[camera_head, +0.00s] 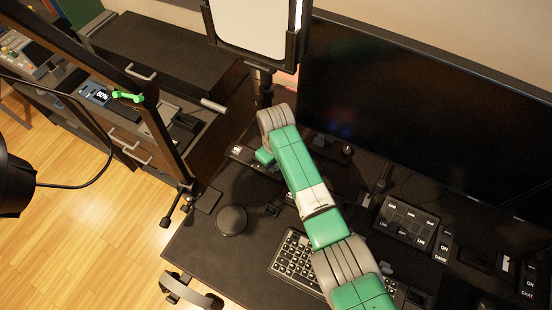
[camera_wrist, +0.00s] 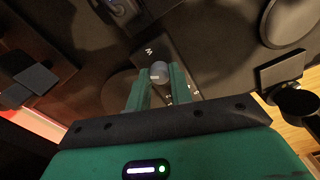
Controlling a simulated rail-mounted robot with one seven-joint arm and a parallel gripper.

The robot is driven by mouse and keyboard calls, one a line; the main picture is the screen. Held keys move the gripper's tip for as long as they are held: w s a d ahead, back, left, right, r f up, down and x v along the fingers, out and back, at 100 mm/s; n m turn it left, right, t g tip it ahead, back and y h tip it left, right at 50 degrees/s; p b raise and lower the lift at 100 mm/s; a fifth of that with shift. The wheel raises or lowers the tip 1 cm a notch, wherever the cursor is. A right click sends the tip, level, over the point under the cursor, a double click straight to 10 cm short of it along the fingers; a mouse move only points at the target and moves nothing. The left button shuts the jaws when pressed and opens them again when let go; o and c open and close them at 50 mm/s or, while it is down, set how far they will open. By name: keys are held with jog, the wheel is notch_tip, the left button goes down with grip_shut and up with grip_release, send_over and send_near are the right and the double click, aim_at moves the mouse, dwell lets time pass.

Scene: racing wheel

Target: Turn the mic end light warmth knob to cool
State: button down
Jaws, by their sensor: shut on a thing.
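A small grey knob (camera_wrist: 159,72) stands on a dark control box (camera_wrist: 150,48) in the wrist view, with a white mark like a W on the box beyond it. My gripper (camera_wrist: 160,82) has its two green fingers on either side of the knob and is shut on it. In the head view my gripper (camera_head: 265,157) is low over the back left of the desk, at the box (camera_head: 240,152), whose pale label shows beside it. The knob is hidden there by my gripper. I cannot make out the knob's pointer direction.
A bright panel light (camera_head: 255,22) on a stand rises behind my arm. A large dark monitor (camera_head: 420,110) stands to the right. A keyboard (camera_head: 296,255), a round black puck (camera_head: 231,220) and a button panel (camera_head: 407,220) lie on the dark desk (camera_head: 195,245).

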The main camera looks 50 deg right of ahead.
jog(key=n+p, duration=0.2)
jog(key=n, duration=0.3)
jog(key=shift+n, duration=0.4)
dwell(0.4)
jog(key=c, duration=1.3)
grip_release()
jog(key=shift+o, duration=0.2)
notch_tip(320, 180, up, 8)
jog(key=p, duration=0.3)
jog(key=shift+a+f, duration=0.1)
jog(key=shift+f, duration=0.05)
